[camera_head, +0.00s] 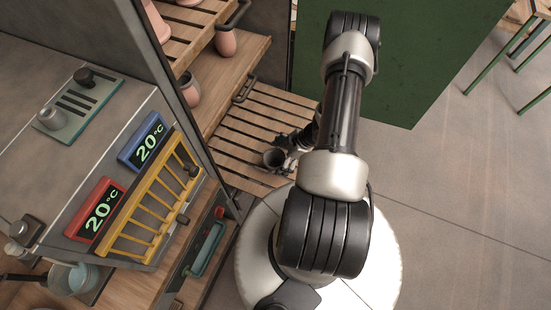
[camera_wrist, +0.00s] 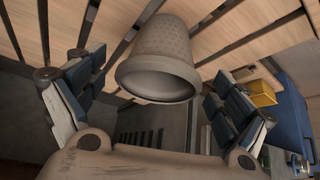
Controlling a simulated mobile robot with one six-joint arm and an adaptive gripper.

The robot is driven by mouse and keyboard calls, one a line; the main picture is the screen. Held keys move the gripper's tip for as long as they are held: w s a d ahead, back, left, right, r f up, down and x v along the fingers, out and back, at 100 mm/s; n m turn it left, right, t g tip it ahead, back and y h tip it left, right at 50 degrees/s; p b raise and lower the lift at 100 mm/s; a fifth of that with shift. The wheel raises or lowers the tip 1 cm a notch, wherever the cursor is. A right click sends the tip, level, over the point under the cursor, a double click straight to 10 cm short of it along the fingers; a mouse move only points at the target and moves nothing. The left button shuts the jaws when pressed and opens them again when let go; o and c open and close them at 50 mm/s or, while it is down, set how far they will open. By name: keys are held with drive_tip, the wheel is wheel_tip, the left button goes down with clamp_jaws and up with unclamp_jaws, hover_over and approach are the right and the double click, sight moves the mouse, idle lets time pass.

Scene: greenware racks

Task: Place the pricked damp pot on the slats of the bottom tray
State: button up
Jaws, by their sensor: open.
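The pricked damp pot (camera_wrist: 158,55) is grey-brown with small dimples over its wall. In the wrist view it lies between the spread fingers of my gripper (camera_wrist: 157,85), with its wide mouth toward the camera and a gap on both sides. In the head view the pot (camera_head: 274,158) is small and grey, mouth up, and appears to stand on the slats of the bottom tray (camera_head: 250,128). My gripper (camera_head: 292,146) is open beside it, partly hidden by my wrist. The pot's base is hidden in the head view.
Pinkish pots, one of them (camera_head: 226,41), stand on the upper trays above and to the left. A control panel with a yellow rack (camera_head: 152,212) and two 20 °C displays is at the left. A green panel (camera_head: 400,60) stands behind my arm. Open floor lies to the right.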

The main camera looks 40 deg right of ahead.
drive_tip(key=p+v, duration=0.3)
drive_tip(key=v, duration=0.7)
drive_tip(key=w+d+r+m+h, duration=0.1)
drive_tip(key=w+d+r+h, duration=0.3)
drive_tip(key=r, duration=0.4)
drive_tip(key=w+d+r+m+h, duration=0.1)
drive_tip(key=w+d+r+h, duration=0.1)
drive_tip(key=w+d+r, duration=0.4)
drive_tip(key=w+a+r+m+h, duration=0.1)
drive_tip(key=w+a+r+h, duration=0.15)
drive_tip(key=r, duration=0.65)
drive_tip(key=w+a+r+m+h, duration=0.1)
drive_tip(key=a+r+m, duration=0.15)
drive_tip(key=r, duration=0.65)
drive_tip(key=s+a+r+m, duration=0.2)
drive_tip(key=s+a+r, duration=0.2)
drive_tip(key=a+r, duration=0.65)
drive_tip(key=s+a+r+m+y, duration=0.1)
drive_tip(key=s+a+y, duration=0.1)
drive_tip(key=s+a, duration=0.5)
drive_tip(key=s+a+r+m+y, duration=0.1)
drive_tip(key=s+a+y, duration=0.1)
drive_tip(key=s+a, duration=0.5)
drive_tip(key=a, duration=0.5)
drive_tip(key=shift+s+a+r+y, duration=0.2)
drive_tip(key=shift+a+r+y, duration=0.1)
drive_tip(key=shift+r+y, duration=0.1)
drive_tip(key=shift+b, duration=0.3)
